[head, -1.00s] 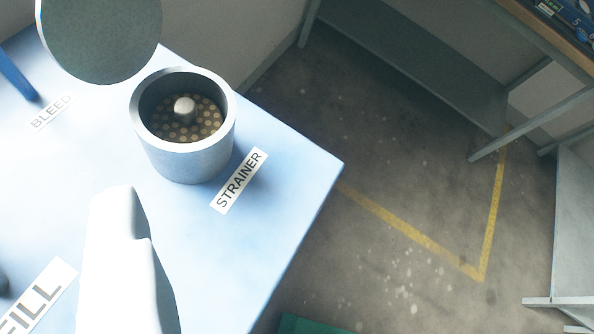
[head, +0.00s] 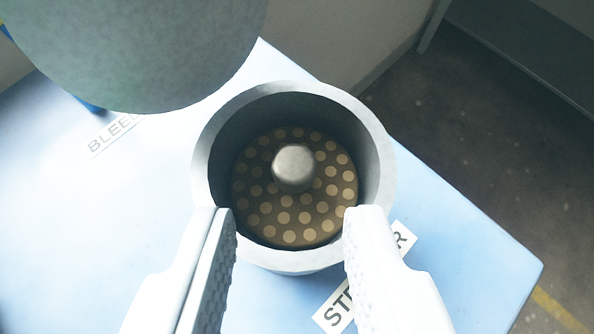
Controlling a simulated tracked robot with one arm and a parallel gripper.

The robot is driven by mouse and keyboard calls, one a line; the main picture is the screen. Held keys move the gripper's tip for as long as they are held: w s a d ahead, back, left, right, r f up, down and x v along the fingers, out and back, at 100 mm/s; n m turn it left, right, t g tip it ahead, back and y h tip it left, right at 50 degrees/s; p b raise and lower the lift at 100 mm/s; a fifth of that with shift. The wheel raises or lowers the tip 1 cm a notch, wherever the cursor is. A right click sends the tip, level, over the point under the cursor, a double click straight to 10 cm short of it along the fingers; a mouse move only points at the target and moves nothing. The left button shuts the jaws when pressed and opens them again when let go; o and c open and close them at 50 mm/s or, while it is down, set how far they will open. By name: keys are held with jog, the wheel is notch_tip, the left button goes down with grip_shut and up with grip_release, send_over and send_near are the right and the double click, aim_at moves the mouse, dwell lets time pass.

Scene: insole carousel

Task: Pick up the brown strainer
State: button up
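The brown strainer (head: 305,217) is a round disc with pale round spots and a grey knob (head: 294,168) at its centre. It lies inside a grey cylindrical cup (head: 383,165) on the pale blue table. My gripper (head: 290,216) is open, with its two white fingers apart at the near rim of the cup. The knob is beyond the fingertips, and nothing is between the fingers' pads. I cannot tell whether the fingers touch the rim.
A large grey-green round plate (head: 140,45) hangs at the upper left, close to the cup. A "STRAINER" label (head: 338,308) lies by the cup, partly hidden by my right finger. A "BLEED" label (head: 115,135) is at left. The table (head: 475,245) is clear to the right, up to its edge.

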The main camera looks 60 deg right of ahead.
aim_at(299, 175)
jog(key=shift+s+f+x, duration=0.15)
jog(key=shift+x, duration=1.15)
jog(key=shift+s+f+x, duration=0.1)
jog(key=shift+s+x, duration=0.05)
jog(key=shift+x, duration=1.1)
jog(key=shift+a, duration=0.1)
grip_shut()
